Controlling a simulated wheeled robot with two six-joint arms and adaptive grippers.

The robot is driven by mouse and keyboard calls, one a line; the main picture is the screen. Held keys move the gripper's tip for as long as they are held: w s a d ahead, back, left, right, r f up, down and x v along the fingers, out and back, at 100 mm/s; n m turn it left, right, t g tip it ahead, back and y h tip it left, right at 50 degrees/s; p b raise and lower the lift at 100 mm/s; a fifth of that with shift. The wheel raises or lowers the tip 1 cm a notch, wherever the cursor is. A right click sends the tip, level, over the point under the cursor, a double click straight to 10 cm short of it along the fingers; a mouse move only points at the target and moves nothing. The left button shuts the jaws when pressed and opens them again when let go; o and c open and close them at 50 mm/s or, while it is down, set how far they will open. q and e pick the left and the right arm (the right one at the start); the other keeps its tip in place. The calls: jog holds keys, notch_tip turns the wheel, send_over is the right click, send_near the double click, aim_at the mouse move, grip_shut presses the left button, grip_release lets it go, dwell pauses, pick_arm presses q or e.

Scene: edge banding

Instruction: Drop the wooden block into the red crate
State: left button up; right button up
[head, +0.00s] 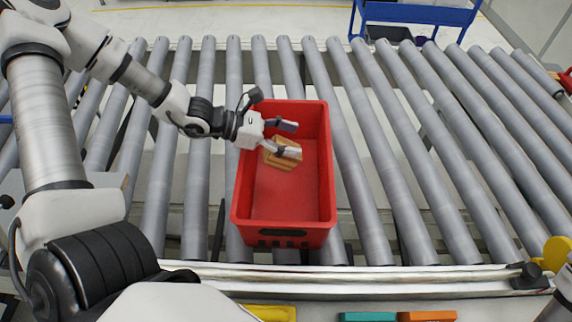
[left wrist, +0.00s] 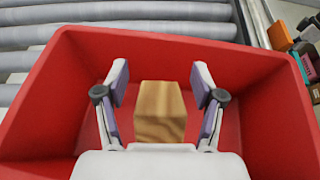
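The red crate (head: 323,185) stands on the roller conveyor, open at the top; its wall also shows in the left wrist view (left wrist: 60,90). My left gripper (head: 290,139) reaches over the crate with its fingers open. The wooden block (head: 282,160) is inside the crate's outline, just below and partly hidden by the fingers. In the left wrist view the block (left wrist: 160,110) sits between the spread fingers, with a gap on each side. I cannot tell whether it rests on the crate floor. My right gripper is not in view.
Grey conveyor rollers (head: 395,150) run on both sides of the crate and are clear on the right. A blue cart (head: 415,14) stands behind. Yellow (head: 270,312), teal (head: 367,317) and orange (head: 427,316) items lie at the front edge.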

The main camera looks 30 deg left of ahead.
pick_arm(q)
jog(key=shift+w+f, duration=0.2)
jog(key=shift+w, duration=0.1)
notch_tip(320, 180, up, 10)
dwell(0.4)
dwell(0.4)
